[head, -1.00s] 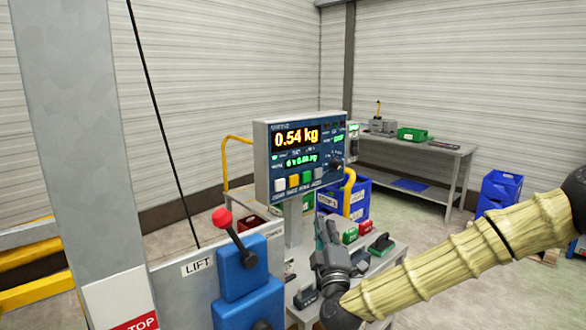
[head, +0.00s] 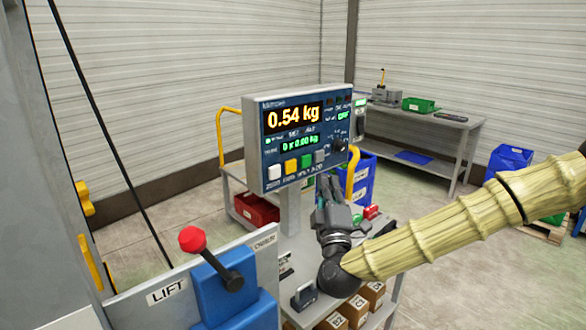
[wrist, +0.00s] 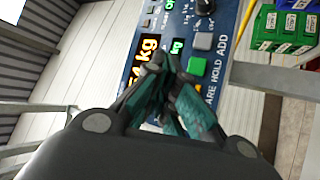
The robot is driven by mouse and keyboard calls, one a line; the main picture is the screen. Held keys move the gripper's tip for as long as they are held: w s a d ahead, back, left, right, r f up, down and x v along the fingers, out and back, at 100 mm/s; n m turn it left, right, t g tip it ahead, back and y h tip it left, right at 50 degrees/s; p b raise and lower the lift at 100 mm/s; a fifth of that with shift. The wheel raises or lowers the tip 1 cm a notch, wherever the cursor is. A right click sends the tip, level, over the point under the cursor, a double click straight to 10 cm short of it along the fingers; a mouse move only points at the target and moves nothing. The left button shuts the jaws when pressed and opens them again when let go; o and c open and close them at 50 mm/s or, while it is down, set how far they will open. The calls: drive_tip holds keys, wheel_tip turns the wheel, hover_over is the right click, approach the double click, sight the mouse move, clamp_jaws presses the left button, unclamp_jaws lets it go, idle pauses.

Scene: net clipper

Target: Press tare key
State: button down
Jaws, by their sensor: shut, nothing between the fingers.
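The blue weighing panel (head: 345,165) stands on a grey post and shows 0.54 kg. A row of keys lies under its display: white, yellow (head: 291,166), green (head: 306,161) and grey (head: 320,156). In the wrist view the end of the word TARE, then HOLD and ADD, can be read beside the row. My gripper (head: 324,181) is shut and empty, just below the panel's lower right. Its fingertips (wrist: 178,72) overlap the panel in the wrist view; contact cannot be told.
A blue lift control with a red-knobbed lever (head: 208,255) stands at front left. A trolley below the panel carries small items, with boxes (head: 332,322) underneath. A grey workbench (head: 425,118) with a green bin stands behind on the right.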

sight(291, 166)
drive_tip(key=w+a+f, duration=0.1)
drive_tip(key=w+a, duration=0.4)
drive_tip(key=w, duration=0.3)
drive_tip(key=shift+w+a+f, duration=0.2)
drive_tip(key=shift+a+f, duration=0.05)
drive_tip(key=shift+a, duration=0.1)
idle(0.6)
drive_tip(key=shift+w, duration=0.1)
